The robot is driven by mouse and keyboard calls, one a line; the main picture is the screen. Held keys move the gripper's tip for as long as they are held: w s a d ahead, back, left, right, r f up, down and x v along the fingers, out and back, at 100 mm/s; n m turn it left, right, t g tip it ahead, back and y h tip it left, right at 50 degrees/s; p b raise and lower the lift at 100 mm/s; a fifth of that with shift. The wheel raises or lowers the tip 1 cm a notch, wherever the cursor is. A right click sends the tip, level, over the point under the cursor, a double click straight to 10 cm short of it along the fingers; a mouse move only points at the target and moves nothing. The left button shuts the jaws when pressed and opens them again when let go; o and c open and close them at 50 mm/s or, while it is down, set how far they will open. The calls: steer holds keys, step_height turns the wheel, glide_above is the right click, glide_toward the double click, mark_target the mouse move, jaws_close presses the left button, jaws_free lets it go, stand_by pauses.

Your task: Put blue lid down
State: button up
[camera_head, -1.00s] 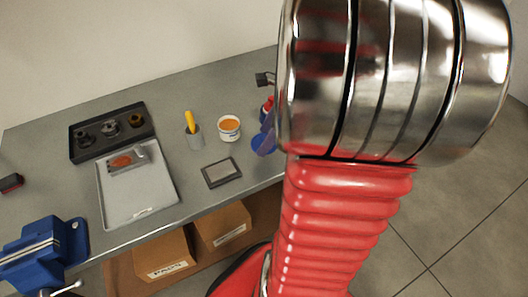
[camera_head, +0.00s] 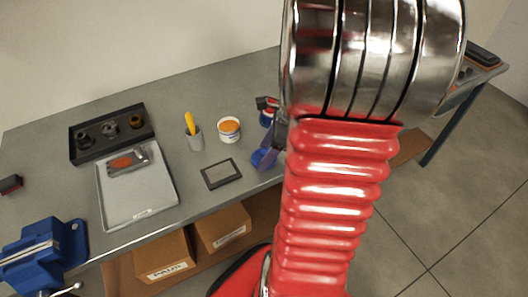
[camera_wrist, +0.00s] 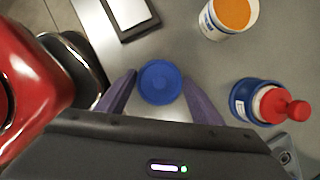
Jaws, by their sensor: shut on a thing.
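The blue lid (camera_wrist: 160,83) is round and sits between the two purple fingers of my gripper (camera_wrist: 160,98) in the wrist view. The gripper is shut on it. In the head view the lid (camera_head: 260,160) shows at the gripper's (camera_head: 268,157) fingers, near the front edge of the grey workbench (camera_head: 225,200). My red arm hides part of the gripper there. I cannot tell whether the lid touches the bench top.
A blue container with a red top (camera_wrist: 268,103) stands right of the gripper. A white tub of orange stuff (camera_wrist: 230,15) and a framed grey plate (camera_wrist: 130,14) are nearby. A grey tray (camera_head: 140,195) and blue vise (camera_head: 45,250) stand farther left.

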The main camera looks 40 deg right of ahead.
steer(key=shift+f, duration=0.1)
steer(key=o, duration=1)
steer(key=v, duration=1.2)
